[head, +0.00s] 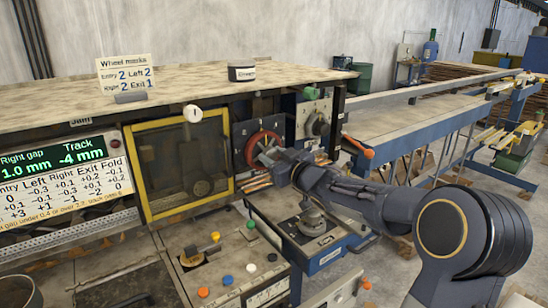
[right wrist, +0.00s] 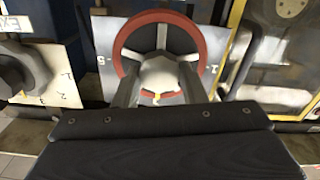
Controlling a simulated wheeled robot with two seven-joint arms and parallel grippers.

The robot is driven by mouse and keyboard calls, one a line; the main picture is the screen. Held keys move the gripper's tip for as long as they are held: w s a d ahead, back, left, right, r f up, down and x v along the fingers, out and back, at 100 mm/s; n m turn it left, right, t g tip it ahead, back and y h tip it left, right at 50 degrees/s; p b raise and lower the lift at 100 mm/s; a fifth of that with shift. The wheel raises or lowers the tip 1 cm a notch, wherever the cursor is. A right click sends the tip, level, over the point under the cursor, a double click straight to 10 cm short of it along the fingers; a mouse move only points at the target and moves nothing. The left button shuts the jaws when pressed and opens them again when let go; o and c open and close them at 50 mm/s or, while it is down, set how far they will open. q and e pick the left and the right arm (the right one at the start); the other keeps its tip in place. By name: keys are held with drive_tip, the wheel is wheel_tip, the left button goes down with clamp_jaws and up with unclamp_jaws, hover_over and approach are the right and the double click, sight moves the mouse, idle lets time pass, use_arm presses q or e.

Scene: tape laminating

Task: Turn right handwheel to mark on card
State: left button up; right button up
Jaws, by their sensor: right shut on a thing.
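The red handwheel (head: 250,147) is on the machine front, right of the yellow-framed window. In the right wrist view the red rim (right wrist: 160,15) circles a pale hub (right wrist: 161,74) on a white plate (right wrist: 104,62) with small dark marks. A small yellow pointer shows at the bottom of the rim. My right gripper (right wrist: 158,88) is shut on the handwheel, its two fingers on either side of the hub. The card (head: 125,75) on the tabletop reads "Wheel marks: Entry 2, Left 2, Right 2, Exit 1". My left gripper is not in view.
A display (head: 65,163) reads right gap 1.0 mm and track -4 mm. The yellow-framed window (head: 182,165) adjoins the wheel. Another dark knob (right wrist: 18,75) on a white plate stands left in the right wrist view. An orange-tipped lever (head: 358,146) sticks out right of the wheel.

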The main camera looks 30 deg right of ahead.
drive_tip(key=n+b, duration=0.2)
drive_tip(key=shift+f+n, duration=0.1)
drive_tip(key=shift+n, duration=0.3)
drive_tip(key=shift+n+b, duration=0.95)
drive_tip(key=shift+n, duration=1.35)
drive_tip(key=shift+a, duration=0.1)
drive_tip(key=o, duration=1)
drive_tip(key=shift+s, duration=0.1)
drive_tip(key=s, duration=0.7)
drive_tip(key=shift+s+d+b, duration=0.3)
drive_tip(key=shift+s+d, duration=0.05)
